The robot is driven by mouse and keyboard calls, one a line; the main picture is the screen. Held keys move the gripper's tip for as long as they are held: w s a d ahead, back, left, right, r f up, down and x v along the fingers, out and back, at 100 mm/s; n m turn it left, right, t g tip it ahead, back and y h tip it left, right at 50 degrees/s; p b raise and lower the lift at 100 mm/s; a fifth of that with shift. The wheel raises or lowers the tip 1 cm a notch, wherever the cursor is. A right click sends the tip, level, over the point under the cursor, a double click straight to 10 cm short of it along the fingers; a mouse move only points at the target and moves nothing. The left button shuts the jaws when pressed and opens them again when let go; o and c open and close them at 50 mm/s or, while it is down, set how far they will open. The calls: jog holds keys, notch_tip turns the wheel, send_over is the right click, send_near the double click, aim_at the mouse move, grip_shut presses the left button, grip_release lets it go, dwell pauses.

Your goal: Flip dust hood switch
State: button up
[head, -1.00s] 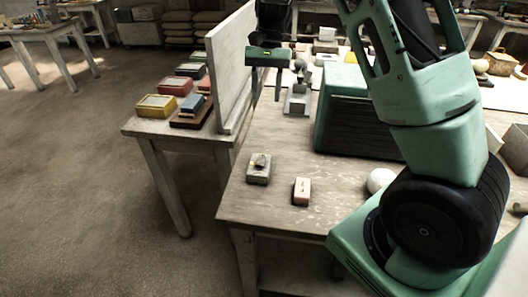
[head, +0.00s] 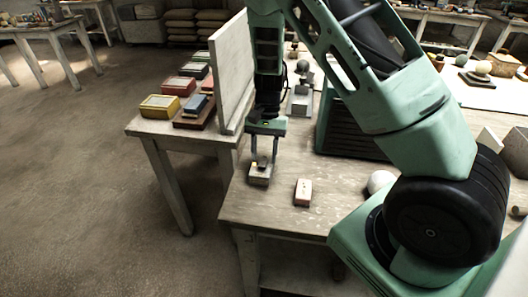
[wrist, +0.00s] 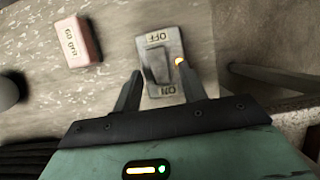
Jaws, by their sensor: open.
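The switch box (head: 260,181) is a small grey block near the front left corner of the worktable. In the wrist view the switch box (wrist: 172,44) shows a dark rocker between the labels OFF and ON, with a lit amber lamp at its side. I cannot tell which way the rocker is tipped. My gripper (head: 263,163) points down just over the box, open and empty. In the wrist view its two fingers (wrist: 160,72) lie on either side of the box's lower part; contact is not clear. The green dust hood (head: 350,135) with dark slats stands behind.
A pinkish sanding block (head: 303,192) marked 60 grit lies right of the switch box. A white sphere (head: 381,181) sits by my arm. An upright pale panel (head: 232,72) stands behind left, beside several coloured boxes. The front table edge is close to the switch box.

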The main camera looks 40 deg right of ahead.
jog(key=shift+s+a+f, duration=0.1)
jog(key=shift+f, duration=0.05)
jog(key=shift+c, duration=0.3)
grip_shut()
jog(key=shift+s+a+r+t+h, duration=0.1)
jog(key=shift+s+a+t+h, duration=0.1)
jog(key=shift+t+h, duration=0.45)
jog(key=shift+s+a+r+t+h, duration=0.1)
jog(key=shift+a+t+h, duration=0.05)
jog(key=shift+t+h, duration=0.8)
jog(key=shift+o, duration=0.3)
grip_release()
